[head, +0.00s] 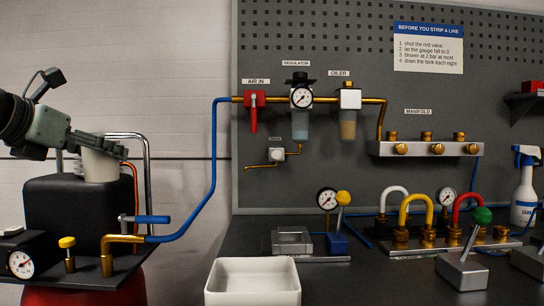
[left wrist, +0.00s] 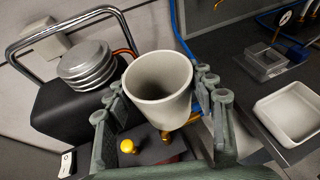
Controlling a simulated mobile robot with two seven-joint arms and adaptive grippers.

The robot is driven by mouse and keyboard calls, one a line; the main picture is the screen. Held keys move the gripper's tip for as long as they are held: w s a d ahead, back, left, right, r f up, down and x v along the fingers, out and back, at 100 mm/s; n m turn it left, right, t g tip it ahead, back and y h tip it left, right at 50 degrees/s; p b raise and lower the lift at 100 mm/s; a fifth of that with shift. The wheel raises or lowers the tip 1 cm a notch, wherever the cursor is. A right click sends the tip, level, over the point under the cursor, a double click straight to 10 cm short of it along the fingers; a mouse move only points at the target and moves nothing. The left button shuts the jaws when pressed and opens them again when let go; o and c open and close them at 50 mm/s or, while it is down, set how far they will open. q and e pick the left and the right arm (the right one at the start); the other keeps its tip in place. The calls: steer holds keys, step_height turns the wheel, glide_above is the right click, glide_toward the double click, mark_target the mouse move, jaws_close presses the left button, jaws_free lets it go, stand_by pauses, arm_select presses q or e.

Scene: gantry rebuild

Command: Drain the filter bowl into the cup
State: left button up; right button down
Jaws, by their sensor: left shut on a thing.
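A pale grey cup (left wrist: 158,85) is held between the fingers of my left gripper (left wrist: 160,98) in the left wrist view, mouth toward the camera; its inside looks empty. In the head view my left gripper (head: 62,138) is at the far left, with the cup (head: 98,168) at its fingertips above the black compressor. The clear bluish filter bowl (head: 300,128) hangs under the regulator gauge (head: 302,97) on the panel, well right of the cup. A small white drain valve (head: 276,154) with a brass pipe sits below it. My right gripper is not in view.
A red valve handle (head: 253,118) hangs down at the air inlet. The oiler (head: 348,122) is right of the bowl. A white tray (head: 252,282) stands at the bench front. A blue hose (head: 212,170) and blue-handled valve (head: 147,219) lie between cup and panel.

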arm_select(q)
steer(key=shift+w+a, duration=0.1)
steer(key=shift+a, duration=0.15)
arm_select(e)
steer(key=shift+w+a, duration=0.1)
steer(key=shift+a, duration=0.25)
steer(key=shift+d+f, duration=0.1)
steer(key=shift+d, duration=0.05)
arm_select(q)
steer(key=w+d+f+m+g+h, duration=0.1)
steer(key=w+d+f, duration=0.3)
steer(key=d, duration=0.4)
steer(key=w+d+f+m+h, duration=0.2)
steer(key=w+d+f, duration=0.3)
steer(key=d, duration=0.4)
steer(key=w+d+f+m+g+h, duration=0.1)
steer(key=w+d+f+h, duration=0.1)
steer(key=w+d+f, duration=0.2)
steer(key=shift+w+d+f+m+g, duration=0.15)
steer(key=shift+d+f, duration=0.15)
steer(key=shift+d, duration=0.45)
steer(key=shift+w+d+f+m+g, duration=0.1)
steer(key=shift+d+f, duration=0.25)
steer(key=shift+d, duration=0.45)
steer(key=shift+w+d+f+m+g, duration=0.15)
steer(key=shift+d+f, duration=0.15)
steer(key=shift+d, duration=0.45)
steer(key=shift+w, duration=5.9)
